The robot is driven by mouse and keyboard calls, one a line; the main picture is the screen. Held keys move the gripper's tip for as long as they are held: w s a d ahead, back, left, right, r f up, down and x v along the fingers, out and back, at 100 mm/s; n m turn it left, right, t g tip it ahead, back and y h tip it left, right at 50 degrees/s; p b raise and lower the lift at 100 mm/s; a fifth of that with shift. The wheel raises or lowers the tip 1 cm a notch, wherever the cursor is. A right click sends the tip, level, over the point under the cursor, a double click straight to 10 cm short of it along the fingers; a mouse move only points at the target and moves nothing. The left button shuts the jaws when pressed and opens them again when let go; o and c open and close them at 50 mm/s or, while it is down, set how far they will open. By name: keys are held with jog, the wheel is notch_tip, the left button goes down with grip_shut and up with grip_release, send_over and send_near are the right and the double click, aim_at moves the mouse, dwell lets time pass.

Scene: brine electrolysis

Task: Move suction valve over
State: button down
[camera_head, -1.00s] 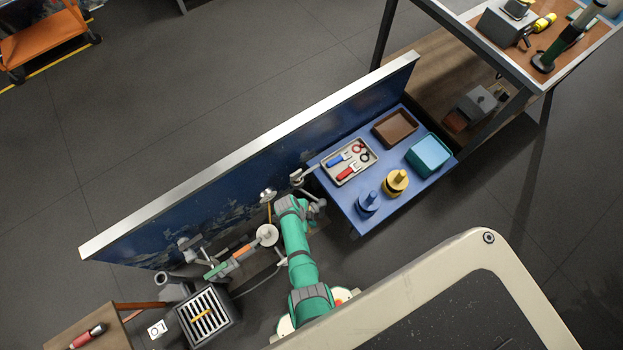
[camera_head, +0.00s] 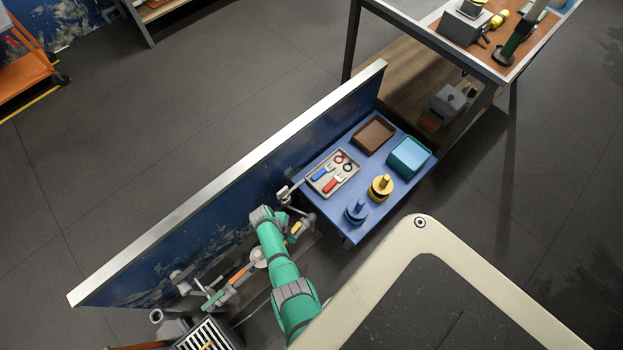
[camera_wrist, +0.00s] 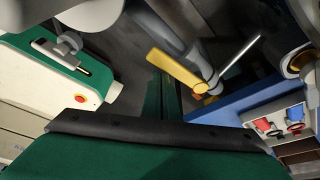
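A yellow lever (camera_wrist: 174,70) on a grey pipe fitting (camera_wrist: 210,85) shows in the wrist view, close in front of my arm. I take it to be a valve handle, but I cannot tell that it is the suction valve. A small yellow part (camera_head: 296,228) shows beside my arm's end in the head view; it may be the same lever. My gripper (camera_head: 264,216) is at the end of the green arm, over the pipework beside the blue panel. Its fingers are hidden in the head view and not clear in the wrist view. No held object shows.
A long blue panel (camera_head: 235,165) stands behind the pipework. A blue table (camera_head: 335,220) to the right carries a tray (camera_head: 318,187) of red and blue handled pieces, a brown bin (camera_head: 373,133), a teal bin (camera_head: 408,157), and blue and yellow stacked pieces. A grated box (camera_head: 208,338) stands lower left.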

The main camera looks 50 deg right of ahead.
jog(key=shift+w, duration=0.3)
jog(key=shift+d, duration=0.1)
dwell(0.5)
jog(key=shift+d, duration=0.65)
